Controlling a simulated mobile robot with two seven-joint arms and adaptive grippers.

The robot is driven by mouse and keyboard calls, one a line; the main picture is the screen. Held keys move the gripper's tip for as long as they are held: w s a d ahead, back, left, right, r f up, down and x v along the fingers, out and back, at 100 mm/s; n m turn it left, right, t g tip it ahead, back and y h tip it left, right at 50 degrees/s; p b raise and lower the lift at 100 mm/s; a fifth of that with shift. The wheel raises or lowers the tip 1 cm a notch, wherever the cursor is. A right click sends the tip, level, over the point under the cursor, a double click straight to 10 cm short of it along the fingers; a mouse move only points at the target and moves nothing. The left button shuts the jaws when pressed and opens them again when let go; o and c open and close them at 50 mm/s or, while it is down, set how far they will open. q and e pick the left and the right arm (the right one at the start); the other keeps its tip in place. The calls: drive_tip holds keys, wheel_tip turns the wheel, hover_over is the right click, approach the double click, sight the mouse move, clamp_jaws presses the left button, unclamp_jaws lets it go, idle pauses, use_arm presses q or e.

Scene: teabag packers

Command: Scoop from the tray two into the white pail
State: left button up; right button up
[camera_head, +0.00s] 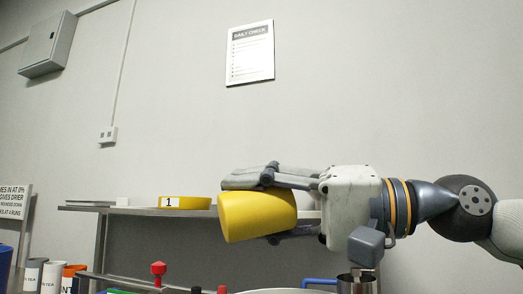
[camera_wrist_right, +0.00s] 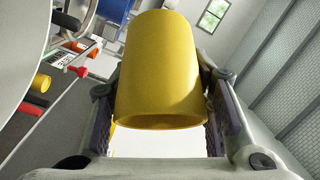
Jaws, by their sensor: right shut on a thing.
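A yellow tapered cup (camera_head: 258,218) is held on its side in my right gripper (camera_head: 250,208), high in front of the shelf. Its fingers are shut on the cup's sides. The cup also fills the middle of the right wrist view (camera_wrist_right: 160,65); what is inside it cannot be seen. A yellow tray marked 1 (camera_head: 190,203) is on the shelf behind. No tray marked 2 can be made out, and I cannot identify the white pail for sure. My left gripper is not in view.
A steel vessel (camera_head: 357,285) stands at the lower edge beneath my right wrist. A red-knobbed thing (camera_head: 158,270), orange and white containers (camera_head: 72,270) and a sign (camera_head: 14,202) are at lower left.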

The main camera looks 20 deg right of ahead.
drive_tip(key=g+h+p, duration=0.1)
drive_tip(key=h+p, duration=0.1)
drive_tip(key=n+h+p, duration=0.1)
drive_tip(key=h+p, duration=0.1)
drive_tip(key=p, duration=0.1)
drive_tip(key=g+h+p, duration=0.1)
drive_tip(key=p, duration=0.1)
drive_tip(key=shift+s+a+r+g+h+p, duration=0.25)
drive_tip(key=shift+s+a+g+h+p, duration=0.05)
drive_tip(key=shift+h+p, duration=0.1)
drive_tip(key=h+p, duration=0.1)
drive_tip(key=n+g+h, duration=0.1)
drive_tip(key=h, duration=0.1)
drive_tip(key=shift+s+d+r+p, duration=0.1)
drive_tip(key=shift+r+p, duration=0.15)
drive_tip(key=shift+p, duration=0.15)
drive_tip(key=shift+w+d+f+g+h, duration=0.1)
drive_tip(key=shift+w+f+g+h, duration=0.25)
drive_tip(key=shift+h, duration=0.35)
drive_tip(key=shift+d+g+h+b, duration=0.25)
drive_tip(key=shift+g+h+b, duration=0.1)
drive_tip(key=shift+h, duration=0.85)
drive_tip(key=shift+d+h, duration=0.2)
drive_tip(key=shift+h, duration=0.1)
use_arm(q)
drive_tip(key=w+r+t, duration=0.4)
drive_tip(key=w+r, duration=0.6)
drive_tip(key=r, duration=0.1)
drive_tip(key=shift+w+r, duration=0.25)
